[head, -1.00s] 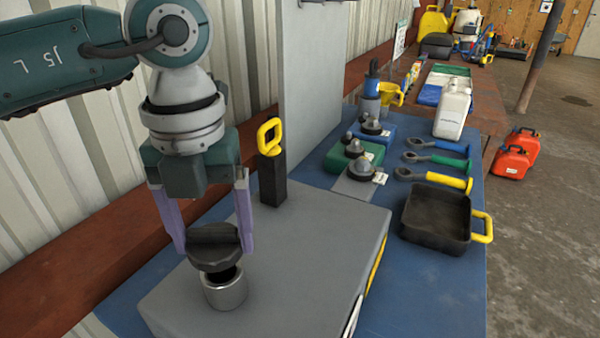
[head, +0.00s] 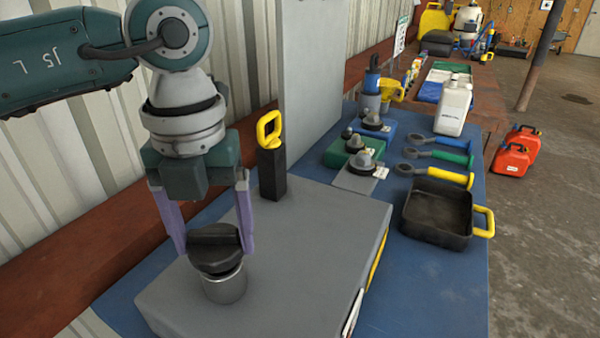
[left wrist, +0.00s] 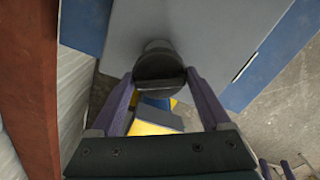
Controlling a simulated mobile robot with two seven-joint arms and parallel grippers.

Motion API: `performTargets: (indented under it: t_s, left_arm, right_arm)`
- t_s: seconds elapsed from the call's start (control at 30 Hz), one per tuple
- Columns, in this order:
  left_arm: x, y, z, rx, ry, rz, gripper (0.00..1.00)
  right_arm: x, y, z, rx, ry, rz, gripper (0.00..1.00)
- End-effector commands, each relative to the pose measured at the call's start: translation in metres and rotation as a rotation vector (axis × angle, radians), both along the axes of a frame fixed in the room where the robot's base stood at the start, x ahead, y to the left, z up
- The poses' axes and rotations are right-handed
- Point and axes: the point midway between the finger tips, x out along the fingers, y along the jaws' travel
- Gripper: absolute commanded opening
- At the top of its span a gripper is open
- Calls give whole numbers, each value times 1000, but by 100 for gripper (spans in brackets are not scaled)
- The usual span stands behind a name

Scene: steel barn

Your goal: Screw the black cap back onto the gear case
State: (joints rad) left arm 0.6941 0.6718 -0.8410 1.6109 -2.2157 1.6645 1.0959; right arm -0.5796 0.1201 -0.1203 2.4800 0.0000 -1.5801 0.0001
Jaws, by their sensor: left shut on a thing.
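The black cap (head: 215,248) is between the purple fingers of my left gripper (head: 214,248), which is shut on it. The cap sits at the mouth of the metal filler neck (head: 225,286) on top of the grey gear case (head: 310,245). The cap hides the neck's opening, and I cannot tell whether its thread is engaged. In the left wrist view the cap (left wrist: 160,68) shows between the fingertips (left wrist: 160,82), with the grey case top (left wrist: 215,35) beyond it.
A black block with a yellow loop handle (head: 270,160) stands on the case, behind the gripper. The blue bench mat (head: 435,290) holds a black pan (head: 437,215), several coloured-handled wrenches (head: 440,160) and a white jug (head: 453,108) at right. A grey panel (head: 315,90) rises behind.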

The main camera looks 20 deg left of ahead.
Motion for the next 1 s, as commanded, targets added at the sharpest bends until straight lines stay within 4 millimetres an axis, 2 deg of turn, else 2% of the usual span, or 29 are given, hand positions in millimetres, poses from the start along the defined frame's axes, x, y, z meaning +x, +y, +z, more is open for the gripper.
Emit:
performTargets:
  t_s: [1.0]
  left_arm:
    - [0, 0, -14, 1, 0, 0, 27]
  right_arm:
    - [0, 0, -12, -1, 1, 0, 82]
